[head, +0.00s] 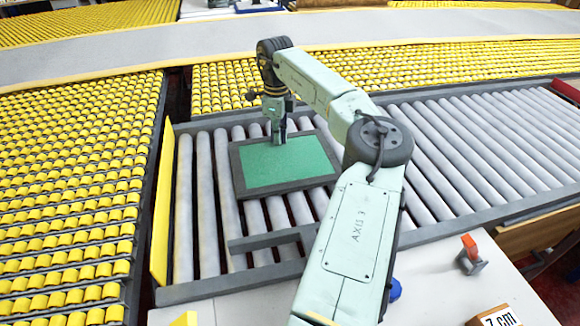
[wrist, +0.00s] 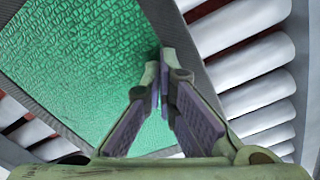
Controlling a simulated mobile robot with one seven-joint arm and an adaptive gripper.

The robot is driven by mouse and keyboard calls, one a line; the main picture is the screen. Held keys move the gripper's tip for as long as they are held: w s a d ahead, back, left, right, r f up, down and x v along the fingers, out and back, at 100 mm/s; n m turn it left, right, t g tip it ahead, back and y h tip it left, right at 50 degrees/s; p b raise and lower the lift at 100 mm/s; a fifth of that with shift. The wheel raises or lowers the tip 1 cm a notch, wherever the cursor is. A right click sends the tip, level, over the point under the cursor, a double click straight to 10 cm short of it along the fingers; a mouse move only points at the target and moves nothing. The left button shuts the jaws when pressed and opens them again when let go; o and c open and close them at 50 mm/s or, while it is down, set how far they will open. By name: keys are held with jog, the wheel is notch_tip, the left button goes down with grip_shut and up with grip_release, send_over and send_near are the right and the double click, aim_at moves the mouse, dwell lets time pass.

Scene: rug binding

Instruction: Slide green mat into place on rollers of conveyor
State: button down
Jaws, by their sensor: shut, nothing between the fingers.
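The green mat (head: 285,165) has a dark grey border and lies flat on the grey rollers of the conveyor (head: 440,150), slightly turned against them. It also fills much of the wrist view (wrist: 85,60). My gripper (head: 278,140) points down over the mat's far part in the head view. In the wrist view my gripper (wrist: 162,70) is shut and empty, its fingertips over the mat near its border. I cannot tell whether the fingertips touch the mat.
A grey L-shaped bar (head: 265,241) lies on the rollers in front of the mat. A yellow plate (head: 162,205) stands at the conveyor's left end. Yellow roller beds (head: 75,160) lie to the left and behind. An orange-handled clamp (head: 470,252) is at the front right. Rollers to the right are clear.

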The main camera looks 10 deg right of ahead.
jog(key=shift+w, duration=0.15)
jog(key=shift+w+r+p, duration=0.15)
jog(key=shift+w+p, duration=0.15)
jog(key=shift+p, duration=0.15)
jog(key=shift+w+p, duration=0.55)
jog(key=shift+p, duration=0.1)
jog(key=shift+w+f+p, duration=0.25)
jog(key=shift+w+p, duration=0.05)
jog(key=shift+w, duration=0.85)
jog(key=shift+a, duration=0.1)
